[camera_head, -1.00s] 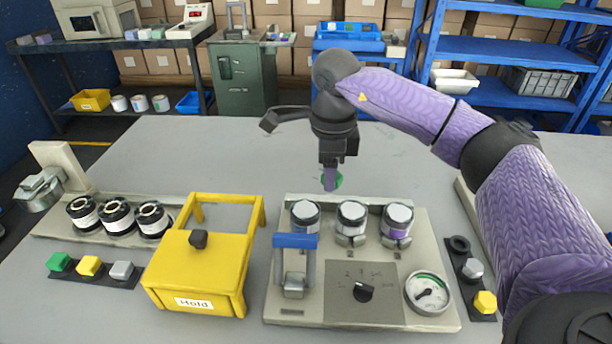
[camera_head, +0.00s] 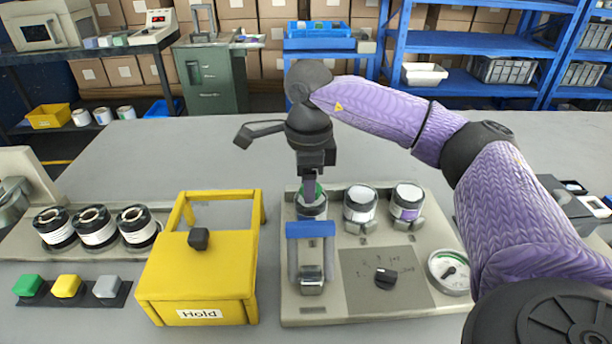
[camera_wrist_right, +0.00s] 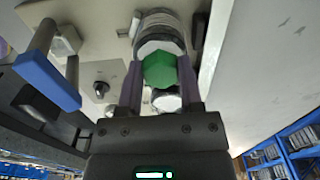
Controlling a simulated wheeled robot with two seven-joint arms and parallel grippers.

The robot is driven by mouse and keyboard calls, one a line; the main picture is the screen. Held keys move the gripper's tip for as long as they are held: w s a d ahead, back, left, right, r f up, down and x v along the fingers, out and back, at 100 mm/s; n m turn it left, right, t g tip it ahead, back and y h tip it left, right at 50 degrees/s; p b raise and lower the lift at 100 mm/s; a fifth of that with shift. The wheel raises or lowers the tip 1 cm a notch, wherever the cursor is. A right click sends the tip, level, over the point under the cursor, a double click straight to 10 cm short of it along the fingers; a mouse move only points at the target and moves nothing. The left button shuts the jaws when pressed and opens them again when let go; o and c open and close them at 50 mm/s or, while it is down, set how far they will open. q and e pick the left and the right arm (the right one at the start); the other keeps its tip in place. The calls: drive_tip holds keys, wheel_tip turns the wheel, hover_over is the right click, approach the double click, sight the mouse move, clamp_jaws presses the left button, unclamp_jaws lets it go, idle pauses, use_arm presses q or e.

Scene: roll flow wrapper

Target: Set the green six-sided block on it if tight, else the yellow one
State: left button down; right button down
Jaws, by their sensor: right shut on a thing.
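My right gripper (camera_head: 311,186) is shut on the green six-sided block (camera_wrist_right: 159,71), seen end-on between the fingers in the wrist view. In the head view the block (camera_head: 319,190) is partly behind the fingers, at the top of the leftmost of three rolls (camera_head: 312,209) on the beige machine (camera_head: 355,318). I cannot tell whether block and roll touch. The other two rolls, the middle one (camera_head: 361,206) and the right one (camera_head: 407,203), have bare pale tops. The yellow six-sided block is not visible; my right arm covers that side. My left gripper is out of view.
The machine carries a blue-handled bar (camera_head: 311,230), a black knob (camera_head: 386,278) and a gauge (camera_head: 449,272). A yellow "Hold" cover (camera_head: 197,270) stands to its left. Farther left are three dark-ended rolls (camera_head: 97,228) and green, yellow and grey buttons (camera_head: 67,287). The table behind is clear.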

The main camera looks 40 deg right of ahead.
drive_tip(key=shift+c, duration=0.8)
unclamp_jaws()
